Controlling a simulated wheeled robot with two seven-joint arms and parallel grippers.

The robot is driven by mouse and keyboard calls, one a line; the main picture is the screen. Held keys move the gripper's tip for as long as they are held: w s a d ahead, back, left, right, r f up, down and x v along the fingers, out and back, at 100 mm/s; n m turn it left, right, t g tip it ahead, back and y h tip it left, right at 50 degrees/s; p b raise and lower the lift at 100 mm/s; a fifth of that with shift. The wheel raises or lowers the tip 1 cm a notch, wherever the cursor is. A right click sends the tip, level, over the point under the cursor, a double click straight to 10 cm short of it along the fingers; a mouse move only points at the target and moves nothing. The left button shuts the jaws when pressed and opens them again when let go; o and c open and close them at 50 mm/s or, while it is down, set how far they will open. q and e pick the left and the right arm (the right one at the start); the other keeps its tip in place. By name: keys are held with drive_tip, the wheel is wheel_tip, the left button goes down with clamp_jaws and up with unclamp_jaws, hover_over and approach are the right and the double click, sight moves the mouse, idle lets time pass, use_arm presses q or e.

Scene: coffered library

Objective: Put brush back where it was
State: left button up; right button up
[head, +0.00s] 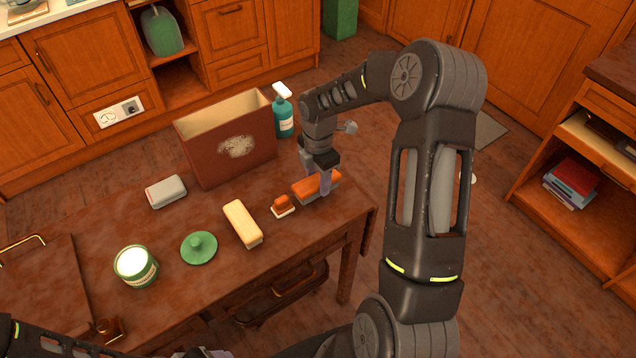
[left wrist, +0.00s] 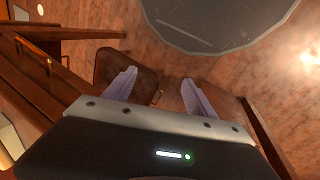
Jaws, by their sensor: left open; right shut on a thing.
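On the table (head: 120,325) stand a dark red open box (head: 210,155) with a pale patch, a teal spray bottle (head: 283,115), a grey block (head: 166,191), a yellow block (head: 243,224), a green lid (head: 199,248) and a green tin (head: 135,267). A drawer (head: 280,297) is below.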

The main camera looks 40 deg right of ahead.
sight(318, 178)
drive_tip(key=shift+f, duration=1.05)
drive_tip(key=shift+f, duration=0.15)
drive_tip(key=o, duration=1.3)
wheel_tip(318, 178, up, 12)
drive_tip(key=shift+r+b, duration=0.2)
drive_tip(key=shift+b, duration=0.15)
